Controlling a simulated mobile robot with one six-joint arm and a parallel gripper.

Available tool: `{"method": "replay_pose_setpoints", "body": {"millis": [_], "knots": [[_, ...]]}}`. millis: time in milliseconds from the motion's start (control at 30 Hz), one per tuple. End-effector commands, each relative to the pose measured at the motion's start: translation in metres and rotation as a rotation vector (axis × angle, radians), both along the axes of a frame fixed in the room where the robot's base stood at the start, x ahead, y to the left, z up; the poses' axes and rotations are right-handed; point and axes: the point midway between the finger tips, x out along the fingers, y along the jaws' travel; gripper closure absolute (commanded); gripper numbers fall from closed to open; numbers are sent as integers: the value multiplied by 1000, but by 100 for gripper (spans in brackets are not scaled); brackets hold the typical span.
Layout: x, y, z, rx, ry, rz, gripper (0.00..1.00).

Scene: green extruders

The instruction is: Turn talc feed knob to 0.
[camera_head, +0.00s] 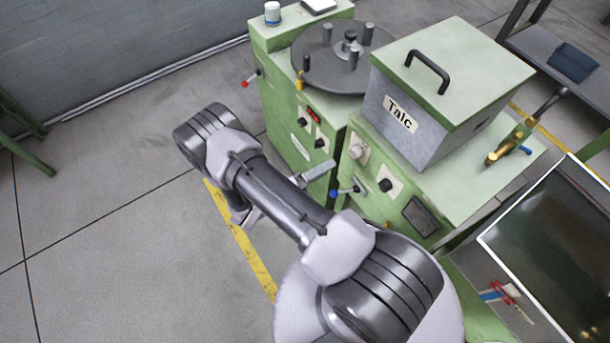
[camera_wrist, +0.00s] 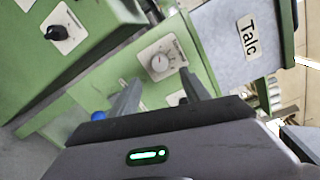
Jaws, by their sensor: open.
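The talc feed knob (camera_head: 356,152) is a light grey round knob on a pale plate, on the green machine front below the grey box marked "Talc" (camera_head: 400,113). In the wrist view the knob (camera_wrist: 160,64) sits on a plate with a printed dial scale. The small scale marks and the knob's exact setting are too blurred to read. My gripper (camera_wrist: 160,78) is open and empty. Its two fingers point toward the panel, with the knob framed between and just beyond the tips. It seems apart from the knob. In the head view one finger (camera_head: 318,172) shows left of the panel.
A black knob (camera_head: 386,185) and a blue-ended lever (camera_head: 345,190) sit close below the talc knob. The lever's blue end (camera_wrist: 99,116) also shows near the left finger. Another green machine with black knobs (camera_head: 316,115) stands to the left.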

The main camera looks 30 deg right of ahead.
Motion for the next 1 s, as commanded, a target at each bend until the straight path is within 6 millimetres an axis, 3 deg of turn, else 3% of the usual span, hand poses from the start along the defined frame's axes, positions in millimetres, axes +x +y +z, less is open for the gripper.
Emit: {"method": "replay_pose_setpoints", "body": {"millis": [100, 300, 833, 933, 1000], "knots": [[-2, 37, 3, 1, -1, 6, 45], [-6, 73, 4, 1, 0, 1, 45], [-7, 80, 5, 3, -4, -5, 45], [-3, 82, 25, 55, -101, -75, 45], [-2, 84, 58, 138, -269, -202, 45]]}}
